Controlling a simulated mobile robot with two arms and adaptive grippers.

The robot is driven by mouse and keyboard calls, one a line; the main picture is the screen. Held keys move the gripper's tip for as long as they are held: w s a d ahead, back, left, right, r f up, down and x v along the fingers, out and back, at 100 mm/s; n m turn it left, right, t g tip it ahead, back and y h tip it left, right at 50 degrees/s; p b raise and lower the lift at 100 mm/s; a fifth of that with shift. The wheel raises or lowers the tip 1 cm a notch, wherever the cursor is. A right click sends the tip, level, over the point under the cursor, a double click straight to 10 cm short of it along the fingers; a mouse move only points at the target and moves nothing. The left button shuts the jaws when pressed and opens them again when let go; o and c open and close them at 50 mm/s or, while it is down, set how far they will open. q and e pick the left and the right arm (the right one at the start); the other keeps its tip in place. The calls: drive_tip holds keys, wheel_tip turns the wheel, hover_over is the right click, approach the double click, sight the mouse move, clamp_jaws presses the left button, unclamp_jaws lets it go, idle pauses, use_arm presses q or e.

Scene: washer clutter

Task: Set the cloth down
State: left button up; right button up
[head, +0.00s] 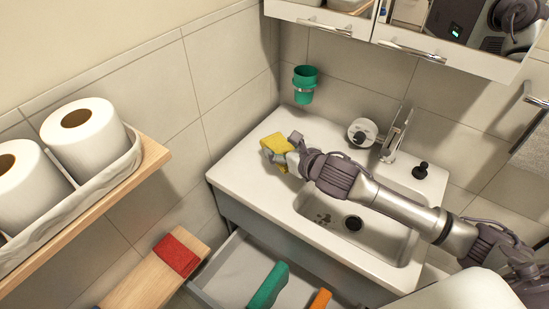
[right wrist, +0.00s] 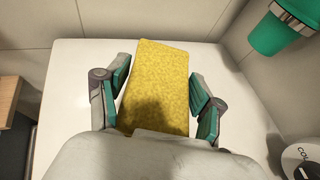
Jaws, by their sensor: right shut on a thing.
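The yellow cloth (head: 276,143) is in my right gripper (head: 284,154) at the left end of the white sink counter (head: 235,175). In the right wrist view the cloth (right wrist: 160,80) lies flat between the two green-padded fingers of the gripper (right wrist: 160,95), with the white counter top (right wrist: 65,75) around it. Its lower part is shaded and partly hidden by the gripper body. I cannot tell whether the cloth touches the counter. My left gripper is not in view.
A green cup (head: 304,85) hangs on the wall behind the counter. The basin (head: 375,240), faucet (head: 396,135) and black stopper (head: 420,170) are to the right. Below, an open drawer (head: 225,270) holds green and orange items. A red cloth (head: 177,256) lies on a wooden shelf.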

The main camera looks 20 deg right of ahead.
sight(275, 166)
drive_tip(key=shift+w+a+f, duration=0.4)
drive_tip(key=shift+w+a, duration=0.1)
drive_tip(key=shift+w, duration=0.05)
drive_tip(key=shift+w+a+f, duration=0.25)
drive_tip(key=shift+a+f, duration=0.05)
drive_tip(key=shift+f, duration=0.45)
wheel_tip(275, 166, down, 2)
drive_tip(key=shift+f, duration=0.25)
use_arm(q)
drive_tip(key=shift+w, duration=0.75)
use_arm(e)
drive_tip(key=shift+f, duration=0.25)
drive_tip(key=shift+f, duration=0.15)
drive_tip(key=o, duration=1.1)
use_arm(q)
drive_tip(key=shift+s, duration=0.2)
